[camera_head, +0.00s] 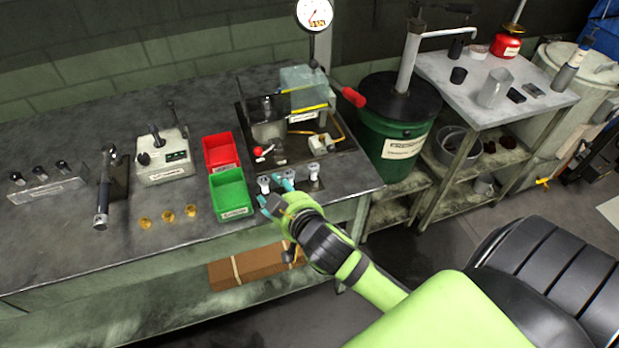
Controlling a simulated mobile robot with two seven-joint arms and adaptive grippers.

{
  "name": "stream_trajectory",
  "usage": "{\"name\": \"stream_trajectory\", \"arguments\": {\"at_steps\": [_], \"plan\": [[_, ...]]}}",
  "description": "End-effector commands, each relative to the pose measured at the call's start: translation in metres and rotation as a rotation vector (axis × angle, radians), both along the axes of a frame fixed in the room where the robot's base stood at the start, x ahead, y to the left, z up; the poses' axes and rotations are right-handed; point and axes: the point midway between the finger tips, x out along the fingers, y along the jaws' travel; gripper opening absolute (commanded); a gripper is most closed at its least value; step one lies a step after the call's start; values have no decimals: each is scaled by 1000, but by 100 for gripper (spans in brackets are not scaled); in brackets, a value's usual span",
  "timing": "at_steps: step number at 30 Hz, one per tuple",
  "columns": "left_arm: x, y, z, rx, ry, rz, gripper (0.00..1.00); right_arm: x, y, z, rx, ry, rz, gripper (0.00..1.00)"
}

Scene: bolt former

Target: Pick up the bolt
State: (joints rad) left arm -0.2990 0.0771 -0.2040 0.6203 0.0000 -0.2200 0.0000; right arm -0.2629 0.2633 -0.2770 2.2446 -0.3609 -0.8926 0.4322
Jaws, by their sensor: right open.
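Three small grey-white upright pieces that look like bolts stand in a row near the front edge of the bench: a left one (264,182), a middle one (289,175) and a right one (314,170). My right gripper (275,194) reaches in from the lower right, just in front of the left and middle pieces. Its teal fingers are apart, with nothing clearly held between them. I cannot tell whether a finger touches a piece. My left gripper is not in view.
Green (232,194) and red (221,151) bins stand left of the gripper. Three brass discs (167,216) lie further left. A green drum (399,140) stands right of the bench.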

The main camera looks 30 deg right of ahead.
Motion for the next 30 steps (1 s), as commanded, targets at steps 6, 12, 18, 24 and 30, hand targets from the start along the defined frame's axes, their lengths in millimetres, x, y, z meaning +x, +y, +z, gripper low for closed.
{"name": "stream_trajectory", "arguments": {"at_steps": [6,12,18,24,30], "plan": [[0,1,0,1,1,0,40,55,36,91,13,-400,156,51],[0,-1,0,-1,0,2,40,65,115,180,8,-775,570,51],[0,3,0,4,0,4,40,33,186,179,-99,-800,1166,51],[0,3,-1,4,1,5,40,21,165,100,-338,-346,1606,51],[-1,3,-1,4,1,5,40,37,41,44,-589,362,1596,51]]}}
